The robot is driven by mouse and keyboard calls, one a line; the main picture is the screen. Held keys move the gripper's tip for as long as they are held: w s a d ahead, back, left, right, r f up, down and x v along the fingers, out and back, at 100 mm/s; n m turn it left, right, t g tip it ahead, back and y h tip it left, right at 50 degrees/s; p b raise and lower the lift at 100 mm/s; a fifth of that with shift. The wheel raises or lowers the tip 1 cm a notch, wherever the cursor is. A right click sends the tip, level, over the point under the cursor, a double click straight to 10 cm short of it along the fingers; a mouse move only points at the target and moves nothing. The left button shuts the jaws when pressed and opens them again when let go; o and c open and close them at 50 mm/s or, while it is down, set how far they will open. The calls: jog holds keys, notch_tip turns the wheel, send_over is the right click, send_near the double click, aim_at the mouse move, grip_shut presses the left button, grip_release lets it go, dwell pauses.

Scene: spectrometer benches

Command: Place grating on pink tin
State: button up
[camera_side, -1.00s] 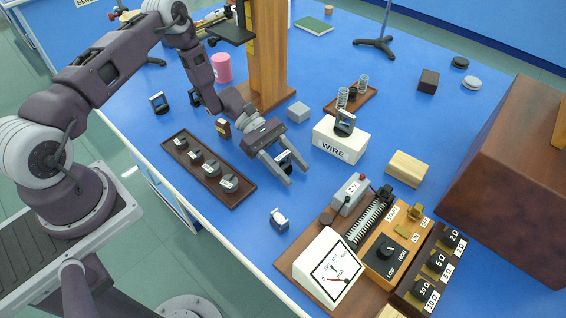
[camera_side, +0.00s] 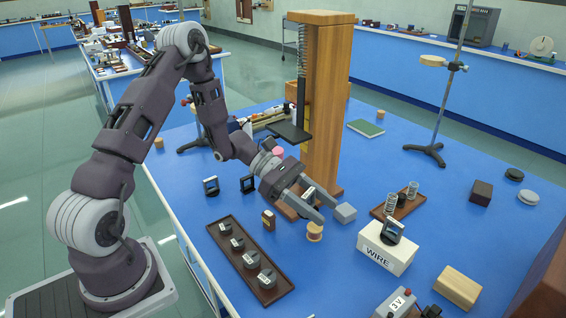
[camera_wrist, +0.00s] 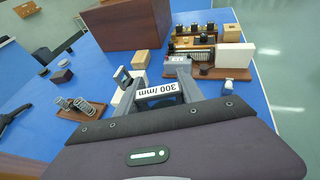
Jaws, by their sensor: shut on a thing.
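My gripper (camera_side: 328,207) is shut on a grating with a white "300 /mm" label (camera_wrist: 158,90), clear between the fingers in the wrist view. In the side view the held grating (camera_side: 308,194) is partly hidden by the fingers, which hang above the bench left of the WIRE box. The pink tin (camera_side: 278,152) shows only as a small patch behind my wrist, near the wooden column; the rest is hidden. It does not show in the wrist view.
A tall wooden column (camera_side: 328,100) with a dark platform stands behind my gripper. The WIRE box (camera_side: 385,252) carries a dark framed piece. Two small framed pieces (camera_side: 211,186) stand left.

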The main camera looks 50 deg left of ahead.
jog(key=s+a+r+n+t+y, duration=0.2)
jog(key=a+r+n+t+y, duration=0.15)
jog(key=a, duration=0.35)
jog(key=w+a+n+t+y, duration=0.25)
jog(key=w+a, duration=0.75)
jog(key=a, duration=0.5)
jog(key=w+a+n+t+y, duration=0.2)
jog(key=w+a+n, duration=0.2)
jog(key=w+a, duration=0.85)
jog(key=s+f, duration=0.1)
jog(key=f, duration=0.2)
jog(key=a+f, duration=0.1)
jog(key=f, duration=0.2)
jog(key=s+a+f, duration=0.1)
jog(key=f, duration=0.3)
jog(key=shift+s+a, duration=0.15)
jog(key=shift+s, duration=0.15)
jog(key=o, duration=1.4)
jog(key=shift+f, duration=0.15)
